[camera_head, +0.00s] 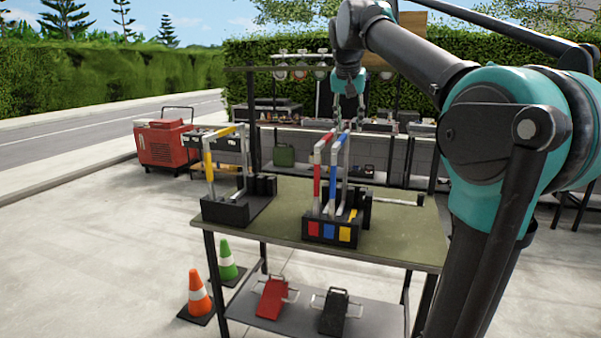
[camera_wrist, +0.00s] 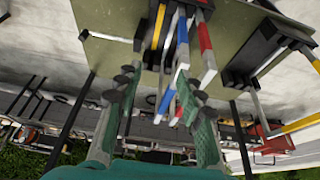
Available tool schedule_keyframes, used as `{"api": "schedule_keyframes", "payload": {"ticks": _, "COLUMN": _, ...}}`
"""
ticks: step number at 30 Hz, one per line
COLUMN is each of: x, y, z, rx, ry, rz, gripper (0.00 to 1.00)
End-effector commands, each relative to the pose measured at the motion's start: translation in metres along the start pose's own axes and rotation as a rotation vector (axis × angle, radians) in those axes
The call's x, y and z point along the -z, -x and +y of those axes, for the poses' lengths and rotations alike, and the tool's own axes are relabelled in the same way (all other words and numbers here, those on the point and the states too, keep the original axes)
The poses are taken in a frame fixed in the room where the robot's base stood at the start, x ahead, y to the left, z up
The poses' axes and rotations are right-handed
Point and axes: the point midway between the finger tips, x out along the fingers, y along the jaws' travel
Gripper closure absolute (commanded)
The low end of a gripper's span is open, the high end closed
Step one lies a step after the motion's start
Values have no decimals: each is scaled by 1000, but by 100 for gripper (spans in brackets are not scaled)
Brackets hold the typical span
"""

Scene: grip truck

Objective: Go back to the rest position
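A black holder (camera_head: 318,240) with red, blue and yellow squares on its front stands on the green table. A red-marked handle frame (camera_head: 317,172) and a blue-marked one (camera_head: 333,178) stand upright in it. Part of a yellow piece (camera_head: 352,215) shows low in the holder. My gripper (camera_head: 347,108) is above and behind these frames, fingers pointing down. In the wrist view its fingers (camera_wrist: 160,88) are spread, with the blue frame (camera_wrist: 184,60) and red frame (camera_wrist: 207,45) appearing in and beside the gap. I see nothing held between them.
Another black stand (camera_head: 225,210) with a yellow-marked frame (camera_head: 209,165) is on the table's left. The lower shelf bears a red chock-like piece (camera_head: 272,298) and a black one (camera_head: 333,312). Orange (camera_head: 198,294) and green (camera_head: 227,262) cones stand left. A cluttered workbench is behind.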

Motion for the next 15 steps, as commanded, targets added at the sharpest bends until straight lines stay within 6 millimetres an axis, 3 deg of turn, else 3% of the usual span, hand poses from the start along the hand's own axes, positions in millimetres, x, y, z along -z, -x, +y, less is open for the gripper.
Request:
{"api": "schedule_keyframes", "payload": {"ticks": 8, "x": -13, "y": -31, "z": 5, "rx": 8, "ry": 19, "rz": -5, "gripper": 62}}
{"api": "schedule_keyframes", "payload": {"ticks": 15, "x": -36, "y": -76, "z": 14, "rx": 18, "ry": 49, "rz": -10, "gripper": 62}}
